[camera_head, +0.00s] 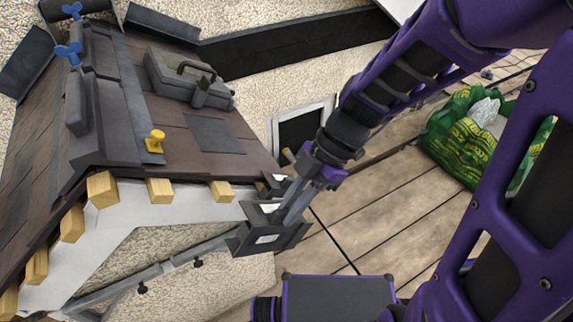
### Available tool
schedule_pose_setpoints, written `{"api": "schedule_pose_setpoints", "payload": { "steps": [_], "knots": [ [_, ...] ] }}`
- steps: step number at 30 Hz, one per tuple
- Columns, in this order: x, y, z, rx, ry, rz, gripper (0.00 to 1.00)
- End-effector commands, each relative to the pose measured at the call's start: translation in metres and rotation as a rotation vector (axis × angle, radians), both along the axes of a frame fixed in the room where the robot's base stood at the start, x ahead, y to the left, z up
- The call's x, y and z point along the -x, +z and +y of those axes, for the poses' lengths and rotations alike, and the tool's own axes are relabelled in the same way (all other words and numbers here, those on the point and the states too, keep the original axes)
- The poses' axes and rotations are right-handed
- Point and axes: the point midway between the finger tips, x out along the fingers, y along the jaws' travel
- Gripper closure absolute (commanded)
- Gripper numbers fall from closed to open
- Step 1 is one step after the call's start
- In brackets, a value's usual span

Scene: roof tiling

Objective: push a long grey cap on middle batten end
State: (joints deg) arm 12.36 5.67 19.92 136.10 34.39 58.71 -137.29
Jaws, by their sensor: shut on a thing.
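The small roof has several bare wooden batten ends along its front edge. On the right slope, one batten end (160,190) and another (220,191) show no cap; the corner batten end (103,187) is also bare. My gripper (290,212) points down to the right of the roof, its grey fingers reaching to a dark grey box-like piece (265,243) with a pale label. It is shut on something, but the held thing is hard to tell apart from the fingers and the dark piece. I cannot clearly make out a long grey cap.
A metal rail (165,265) runs below the eave. A green bag (460,140) stands on the boards at right.

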Motion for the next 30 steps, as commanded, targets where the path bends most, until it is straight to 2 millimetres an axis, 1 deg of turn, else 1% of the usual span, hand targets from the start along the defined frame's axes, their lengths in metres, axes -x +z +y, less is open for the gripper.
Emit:
{"api": "schedule_pose_setpoints", "payload": {
  "steps": [21,23,30],
  "knots": [
    [-0.029,-0.026,0.038,-0.001,0.002,0.000,1.00],
    [-0.033,-0.023,0.040,-0.001,0.001,0.000,1.00],
    [-0.050,-0.023,0.050,-0.001,0.001,0.001,1.00]
  ]
}}
